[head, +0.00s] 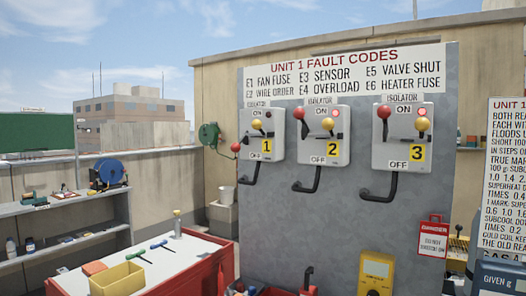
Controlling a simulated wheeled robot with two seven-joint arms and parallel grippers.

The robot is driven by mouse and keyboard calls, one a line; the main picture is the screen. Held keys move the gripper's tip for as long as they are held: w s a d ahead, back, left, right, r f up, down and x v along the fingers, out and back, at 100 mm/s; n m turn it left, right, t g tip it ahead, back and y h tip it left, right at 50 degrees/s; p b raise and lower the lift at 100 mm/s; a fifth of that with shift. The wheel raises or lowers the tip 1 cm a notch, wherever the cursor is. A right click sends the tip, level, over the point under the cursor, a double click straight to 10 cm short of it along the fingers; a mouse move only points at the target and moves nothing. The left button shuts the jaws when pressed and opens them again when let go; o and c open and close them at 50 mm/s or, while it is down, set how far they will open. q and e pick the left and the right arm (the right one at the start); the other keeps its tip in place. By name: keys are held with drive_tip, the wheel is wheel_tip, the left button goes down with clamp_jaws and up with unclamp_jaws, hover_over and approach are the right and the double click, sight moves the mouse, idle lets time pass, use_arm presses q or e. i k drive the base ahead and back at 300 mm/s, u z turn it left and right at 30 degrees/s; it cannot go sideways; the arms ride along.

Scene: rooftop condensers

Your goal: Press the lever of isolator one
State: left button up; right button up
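Isolator one (262,135) is a light grey box with a yellow "1" label on the left of the grey panel. A red ball knob (235,147) sits low at its left edge, and a yellow knob (257,124) is on its upper front. Its small lamp looks dark. Isolator two (322,137) and isolator three (404,140) have their red balls high at the upper left, near "ON", and their lamps look lit red. Neither of my grippers shows in the head view.
A white-topped red cart (145,268) with a yellow bin (117,279) and tools stands at lower left. Shelves (70,213) stand behind it. A yellow meter (376,272) and a red danger tag (432,238) are at lower right. Black conduits (307,188) hang below the isolators.

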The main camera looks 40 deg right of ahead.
sight(235, 147)
drive_tip(key=z, duration=1.1)
drive_tip(key=i, duration=0.9)
drive_tip(key=u, duration=0.15)
drive_tip(key=k, duration=1.05)
drive_tip(key=u, duration=1.15)
drive_tip(key=i, duration=1.1)
drive_tip(key=z, duration=2.7)
